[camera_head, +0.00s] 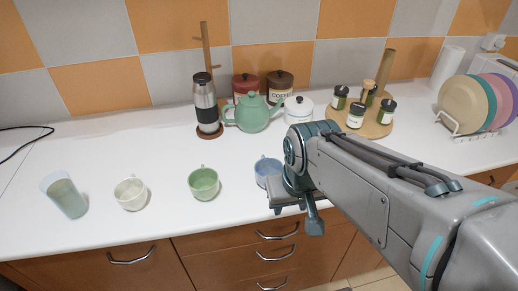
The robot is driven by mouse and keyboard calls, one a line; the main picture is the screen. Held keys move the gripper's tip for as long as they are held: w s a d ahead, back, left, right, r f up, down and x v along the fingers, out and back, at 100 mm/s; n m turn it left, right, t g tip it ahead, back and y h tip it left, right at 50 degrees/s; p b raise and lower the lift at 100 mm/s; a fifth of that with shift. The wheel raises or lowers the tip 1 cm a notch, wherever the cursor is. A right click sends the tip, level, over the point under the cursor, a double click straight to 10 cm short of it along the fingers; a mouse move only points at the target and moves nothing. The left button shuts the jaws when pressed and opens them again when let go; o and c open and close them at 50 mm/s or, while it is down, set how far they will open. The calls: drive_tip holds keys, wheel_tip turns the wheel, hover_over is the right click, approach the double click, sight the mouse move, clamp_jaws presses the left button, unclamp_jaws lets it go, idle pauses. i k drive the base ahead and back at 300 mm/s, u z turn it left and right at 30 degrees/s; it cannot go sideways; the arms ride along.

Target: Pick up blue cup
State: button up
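The blue cup (266,169) stands upright on the white counter, to the right of the green cup. Its right side is hidden behind my arm. My gripper (278,207) is at the end of the arm, which comes in from the right. In the picture it lies just in front of and below the cup, near the counter's front edge. The gap between its fingers is not clear, and I cannot tell whether it touches the cup.
A green cup (204,183), a white cup (130,193) and a glass (64,195) stand to the left. Behind are a green teapot (252,113), a steel flask (206,103) and canisters. A round board (371,126) with jars and a plate rack (450,124) stand at right.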

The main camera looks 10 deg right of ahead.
sight(264, 167)
drive_tip(key=u, duration=2.05)
drive_tip(key=k, duration=0.65)
drive_tip(key=z, duration=1.5)
drive_tip(key=i, duration=0.5)
drive_tip(key=u, duration=0.05)
